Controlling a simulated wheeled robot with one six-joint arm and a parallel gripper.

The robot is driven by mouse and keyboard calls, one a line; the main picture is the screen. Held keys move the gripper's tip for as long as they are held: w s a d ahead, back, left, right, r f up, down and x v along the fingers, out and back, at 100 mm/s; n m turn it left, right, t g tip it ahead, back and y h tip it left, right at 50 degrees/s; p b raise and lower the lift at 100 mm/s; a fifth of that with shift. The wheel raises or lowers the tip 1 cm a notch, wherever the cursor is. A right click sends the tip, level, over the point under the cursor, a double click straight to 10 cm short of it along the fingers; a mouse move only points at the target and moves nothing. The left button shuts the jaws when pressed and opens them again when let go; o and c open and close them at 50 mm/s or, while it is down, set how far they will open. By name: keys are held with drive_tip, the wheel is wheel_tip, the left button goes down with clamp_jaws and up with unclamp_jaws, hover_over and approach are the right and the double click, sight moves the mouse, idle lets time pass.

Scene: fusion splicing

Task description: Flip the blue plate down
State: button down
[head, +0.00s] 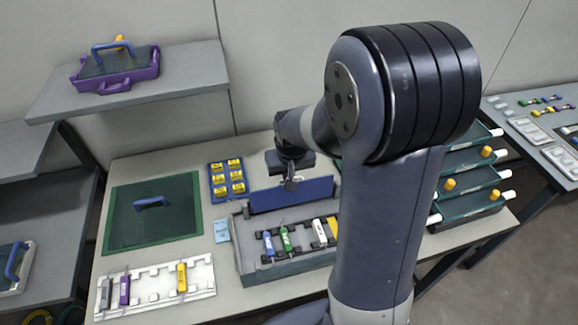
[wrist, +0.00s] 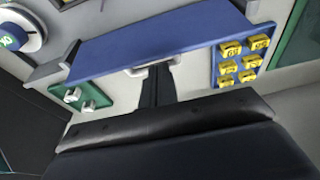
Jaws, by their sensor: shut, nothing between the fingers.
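The blue plate (head: 292,195) stands raised along the back edge of a grey tray box (head: 245,240) in the head view. In the wrist view the blue plate (wrist: 165,38) spans the upper part, with a pale handle-like piece (wrist: 134,71) at its near edge. My gripper (head: 290,185) is at the plate's upper edge, near its middle. In the wrist view my gripper's dark fingers (wrist: 157,80) are shut and empty, beside or behind the pale piece. I cannot tell whether they touch it. My arm hides the right end of the box in the head view.
A blue rack (head: 228,180) with yellow blocks stands left of the plate. A green mat (head: 150,225) with a blue handle lies further left. A white holder (head: 155,287) is at the front left. Green shelved trays (head: 470,185) stand right of my arm.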

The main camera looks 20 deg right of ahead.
drive_tip(key=shift+f, duration=0.4)
drive_tip(key=shift+b, duration=0.3)
